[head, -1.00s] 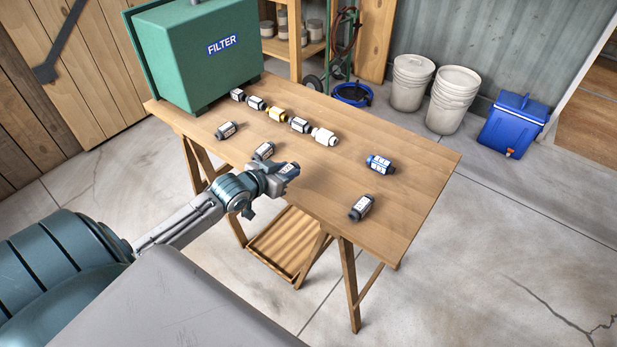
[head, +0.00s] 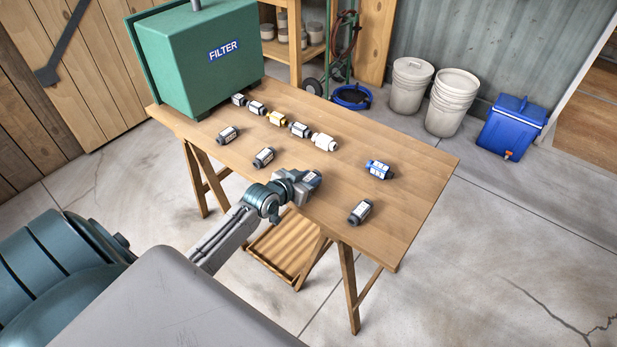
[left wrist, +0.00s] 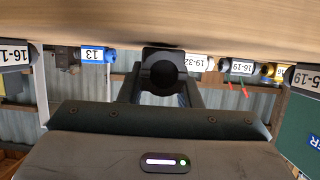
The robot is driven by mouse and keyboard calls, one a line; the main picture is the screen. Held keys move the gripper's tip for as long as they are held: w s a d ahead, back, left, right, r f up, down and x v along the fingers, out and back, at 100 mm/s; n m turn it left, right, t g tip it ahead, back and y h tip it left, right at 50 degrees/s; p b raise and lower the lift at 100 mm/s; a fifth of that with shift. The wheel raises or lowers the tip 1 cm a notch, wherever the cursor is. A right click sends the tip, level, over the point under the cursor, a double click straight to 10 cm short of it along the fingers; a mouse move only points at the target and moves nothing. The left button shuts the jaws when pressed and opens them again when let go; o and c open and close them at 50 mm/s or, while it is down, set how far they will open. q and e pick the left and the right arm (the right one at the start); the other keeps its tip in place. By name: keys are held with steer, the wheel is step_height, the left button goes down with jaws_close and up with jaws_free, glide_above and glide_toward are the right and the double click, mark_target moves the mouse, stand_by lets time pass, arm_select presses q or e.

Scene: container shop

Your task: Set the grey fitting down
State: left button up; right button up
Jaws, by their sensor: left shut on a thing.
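My left gripper (head: 302,185) is shut on a grey fitting (head: 313,179) near the front edge of the table (head: 417,194). The fitting has a pale label on its side in the head view. In the left wrist view the fitting (left wrist: 162,68) shows end-on as a dark round end between the fingers, close to the tabletop (left wrist: 160,18), which fills the top of that picture. I cannot tell whether it touches the table. The gripper hides part of it. My right gripper is not in view.
A dark fitting (head: 360,212) and a blue one (head: 379,169) lie to the right. Two grey fittings (head: 263,157) (head: 228,135) lie to the left. A row behind includes yellow (head: 277,118) and white (head: 323,141) fittings. A green FILTER box (head: 200,60) stands at back left.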

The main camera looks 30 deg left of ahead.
arm_select(q)
steer(key=shift+f, duration=0.1)
steer(key=shift+f, duration=0.15)
steer(key=o, duration=1)
steer(key=shift+c, duration=0.2)
